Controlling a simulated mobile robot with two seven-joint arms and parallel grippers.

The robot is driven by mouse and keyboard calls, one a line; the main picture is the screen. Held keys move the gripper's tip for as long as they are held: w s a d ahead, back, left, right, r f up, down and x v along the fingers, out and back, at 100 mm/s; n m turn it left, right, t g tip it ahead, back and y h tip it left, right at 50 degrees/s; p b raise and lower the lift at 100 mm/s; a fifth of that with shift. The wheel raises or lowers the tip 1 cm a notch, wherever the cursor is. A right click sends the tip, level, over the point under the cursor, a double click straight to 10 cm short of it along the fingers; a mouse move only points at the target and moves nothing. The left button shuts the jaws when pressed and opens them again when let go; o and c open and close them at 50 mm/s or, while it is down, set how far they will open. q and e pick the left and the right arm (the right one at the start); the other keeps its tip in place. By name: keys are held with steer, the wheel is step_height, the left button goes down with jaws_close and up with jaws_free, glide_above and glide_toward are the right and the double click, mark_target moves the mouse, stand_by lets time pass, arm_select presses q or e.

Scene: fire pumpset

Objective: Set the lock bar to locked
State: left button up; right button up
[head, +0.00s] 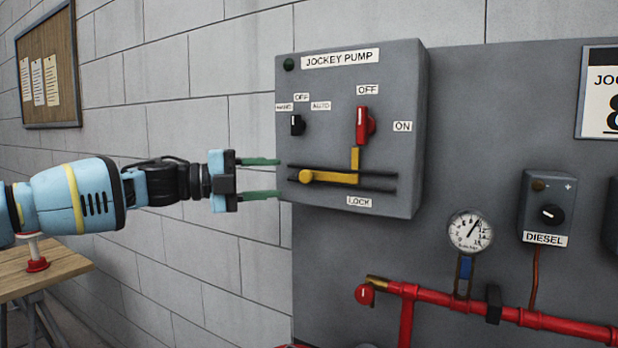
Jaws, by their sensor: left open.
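The yellow lock bar (333,178) lies in a slot between two dark rails on the grey jockey pump box (290,120). It has a round knob (306,176) at its left end and an upright arm (355,160) at its right, just below the red switch handle (363,124). The red handle points up, under the OFF label. A LOCK label (359,201) sits below the rails. My left gripper (279,177) is open, its two green fingers reaching from the left to the box's left edge. The knob is a little right of the fingertips. My right gripper is not in view.
A small black selector (297,124) sits above the knob. To the lower right are a pressure gauge (470,231), a red pipe (480,306) and a diesel control box (546,208). A wooden table (48,268) stands at lower left.

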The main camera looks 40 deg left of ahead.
mark_target(302, 176)
arm_select(q)
steer(key=shift+w+d+f, duration=0.1)
steer(key=shift+w+d, duration=0.2)
steer(key=shift+w, duration=0.25)
steer(key=b+x, duration=0.1)
steer(key=x, duration=0.3)
steer(key=shift+w+d+f, duration=0.1)
steer(key=shift+w, duration=0.1)
steer(key=shift+w+d+b, duration=0.35)
steer(key=shift+w, duration=0.25)
steer(key=shift+w+d+r, duration=0.2)
steer(key=shift+w+d, duration=0.05)
steer(key=shift+w, duration=0.05)
jaws_close()
